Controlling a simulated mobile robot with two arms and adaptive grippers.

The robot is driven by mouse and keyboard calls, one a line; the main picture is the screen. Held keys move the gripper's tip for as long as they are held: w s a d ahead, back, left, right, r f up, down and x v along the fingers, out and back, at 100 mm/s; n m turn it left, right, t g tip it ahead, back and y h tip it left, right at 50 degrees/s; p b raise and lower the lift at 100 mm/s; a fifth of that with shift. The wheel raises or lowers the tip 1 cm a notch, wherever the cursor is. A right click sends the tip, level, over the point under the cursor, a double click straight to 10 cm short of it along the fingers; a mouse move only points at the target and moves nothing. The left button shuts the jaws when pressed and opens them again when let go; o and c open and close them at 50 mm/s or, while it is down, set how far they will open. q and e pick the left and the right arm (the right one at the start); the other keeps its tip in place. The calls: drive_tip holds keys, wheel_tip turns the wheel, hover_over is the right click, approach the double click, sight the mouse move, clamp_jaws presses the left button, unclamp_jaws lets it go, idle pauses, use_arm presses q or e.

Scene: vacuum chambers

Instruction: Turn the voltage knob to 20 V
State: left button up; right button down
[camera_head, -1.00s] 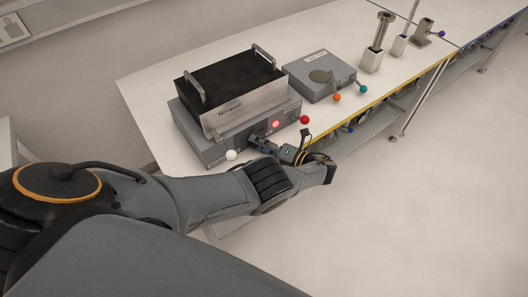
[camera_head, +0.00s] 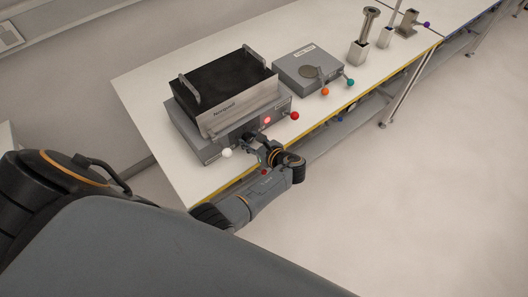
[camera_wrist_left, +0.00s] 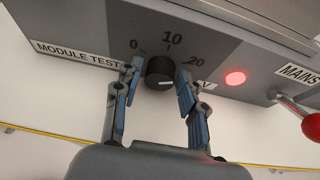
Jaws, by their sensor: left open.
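The voltage knob (camera_wrist_left: 158,70) is black and sits on the grey front panel of the test unit (camera_head: 218,149), below the printed marks 0, 10 and 20. A short white line shows low on its face, towards the right. I cannot tell for sure which mark it points at. My left gripper (camera_wrist_left: 157,84) is open, with one blue-grey finger on each side of the knob. The fingertips are very close to it; contact is not clear. In the head view my left gripper (camera_head: 252,141) is at the unit's front and hides the knob.
A red light (camera_wrist_left: 235,78) glows right of the knob. A second grey box (camera_head: 306,70) stands farther right. The floor in front is clear.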

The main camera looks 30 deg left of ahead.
use_arm(q)
drive_tip(key=shift+s+f+n+t+b, duration=0.15)
drive_tip(key=shift+f+n+t+b, duration=0.1)
drive_tip(key=shift+n+t+b, duration=0.2)
drive_tip(key=n+t+b, duration=0.1)
drive_tip(key=b, duration=0.2)
drive_tip(key=n+t+b, duration=0.1)
drive_tip(key=n+b, duration=0.1)
drive_tip(key=n+t+b, duration=0.1)
drive_tip(key=n+b, duration=0.1)
drive_tip(key=b, duration=0.1)
drive_tip(key=shift+s+a+f+t+h+b, duration=0.2)
drive_tip(key=shift+f+t+h+b, duration=0.1)
drive_tip(key=shift+f+h, duration=0.1)
drive_tip(key=r+b+v, duration=0.1)
drive_tip(key=v, duration=1.3)
drive_tip(key=shift+n, duration=0.35)
drive_tip(key=shift+w, duration=0.15)
